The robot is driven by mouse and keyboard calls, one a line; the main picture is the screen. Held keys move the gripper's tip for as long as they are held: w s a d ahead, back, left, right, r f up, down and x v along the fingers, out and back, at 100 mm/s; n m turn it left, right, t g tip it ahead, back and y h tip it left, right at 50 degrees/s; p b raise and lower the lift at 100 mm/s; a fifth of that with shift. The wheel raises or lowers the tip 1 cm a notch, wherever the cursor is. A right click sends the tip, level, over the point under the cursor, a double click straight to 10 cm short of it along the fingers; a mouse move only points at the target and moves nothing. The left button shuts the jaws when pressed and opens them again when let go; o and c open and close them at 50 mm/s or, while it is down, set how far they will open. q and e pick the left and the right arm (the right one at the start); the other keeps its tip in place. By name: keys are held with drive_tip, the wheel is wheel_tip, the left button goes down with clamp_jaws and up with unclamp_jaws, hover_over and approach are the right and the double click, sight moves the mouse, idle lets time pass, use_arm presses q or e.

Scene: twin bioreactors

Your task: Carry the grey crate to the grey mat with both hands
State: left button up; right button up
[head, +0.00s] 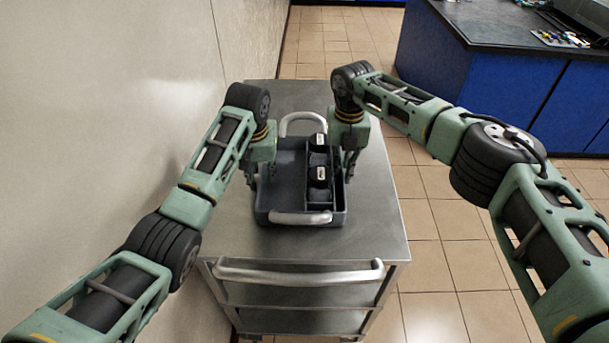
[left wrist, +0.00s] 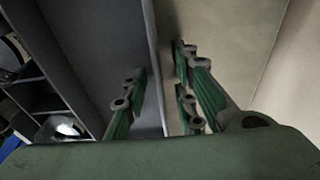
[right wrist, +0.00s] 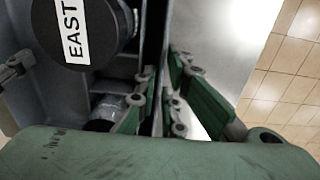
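The grey crate (head: 270,209) stands on top of a steel trolley. Dark bottles (head: 318,176) with white labels stand in its right compartments; one label reads "EAST" in the right wrist view. My left gripper (head: 262,174) is at the crate's left wall, its fingers (left wrist: 158,78) on either side of the wall with a visible gap. My right gripper (head: 348,168) is at the right wall; its fingers (right wrist: 160,82) lie close against both faces of the wall. The grey mat cannot be made out in these views.
The trolley top (head: 375,222) is bare around the crate, with a push handle (head: 298,272) at its near end. A pale wall (head: 110,110) runs close along the left. Tiled floor (head: 440,265) is open to the right. A blue bench (head: 500,75) stands at the back right.

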use_arm(q)
drive_tip(key=shift+f, duration=0.1)
drive_tip(key=shift+c, duration=0.5)
clamp_jaws()
